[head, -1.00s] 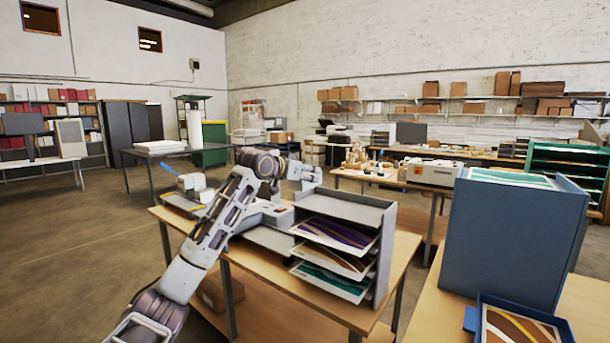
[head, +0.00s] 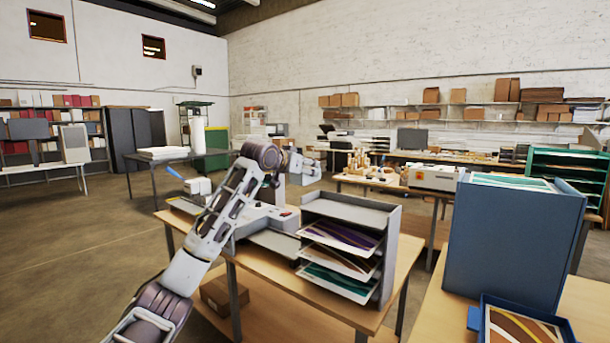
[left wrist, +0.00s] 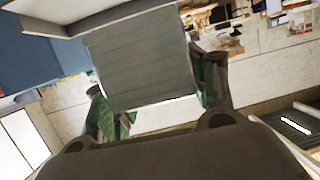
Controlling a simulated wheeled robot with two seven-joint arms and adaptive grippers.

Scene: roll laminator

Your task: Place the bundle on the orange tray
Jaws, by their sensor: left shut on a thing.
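My left gripper (left wrist: 157,98) shows its two dark fingers with green pads in the left wrist view. It is shut on a grey block with faint parallel lines, which I take to be the bundle (left wrist: 140,62). In the head view my left gripper (head: 308,170) is small, raised above the table behind the grey sorter; its fingers and load are hard to make out there. I cannot make out an orange tray in either view. My right gripper is not in view.
A grey sorter (head: 388,262) with printed sheets stands on the near wooden table (head: 325,303). A blue bin (head: 510,245) and a blue tray (head: 482,325) holding an orange-brown print stand at right. A white boxed machine (head: 432,178) sits on a table behind.

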